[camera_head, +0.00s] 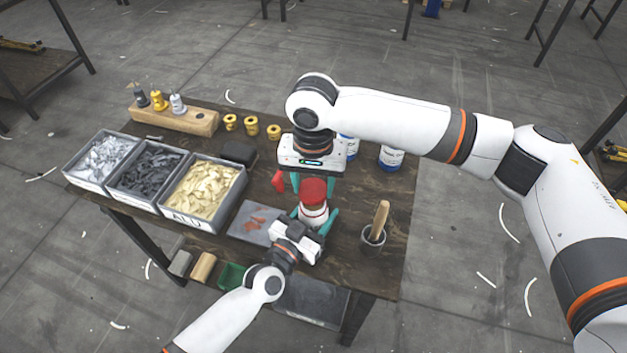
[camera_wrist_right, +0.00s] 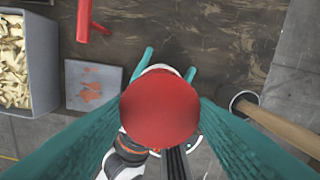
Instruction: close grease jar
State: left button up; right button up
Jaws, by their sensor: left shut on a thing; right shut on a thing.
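The grease jar (camera_head: 312,213) is a white jar standing over the table near its front edge. Its red lid (camera_head: 313,190) is at the jar's mouth, and I cannot tell whether it is seated or turned tight. My left gripper (camera_head: 314,218) comes from the front and is shut around the jar body with its teal fingers. My right gripper (camera_wrist_right: 160,108) is above, pointing down, shut on the red lid, which hides most of the jar in the right wrist view. The left gripper's fingertips (camera_wrist_right: 167,65) show behind the lid there.
A grey plate (camera_head: 254,223) with reddish smears lies left of the jar. A cup (camera_head: 373,239) with a wooden handle stands to the right. Bins (camera_head: 202,192) of small parts fill the left side. A red object (camera_wrist_right: 84,22) lies behind the plate. Blue-white cans (camera_head: 391,158) stand at the back.

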aim_at(313, 215)
jog(key=shift+f, duration=0.3)
jog(key=shift+f, duration=0.1)
jog(key=shift+f, duration=0.75)
jog(key=shift+f, duration=0.6)
dwell(0.3)
jog(key=m, duration=1.4)
jog(key=shift+a, duration=0.1)
jog(key=m, duration=0.5)
jog(key=shift+m, duration=0.3)
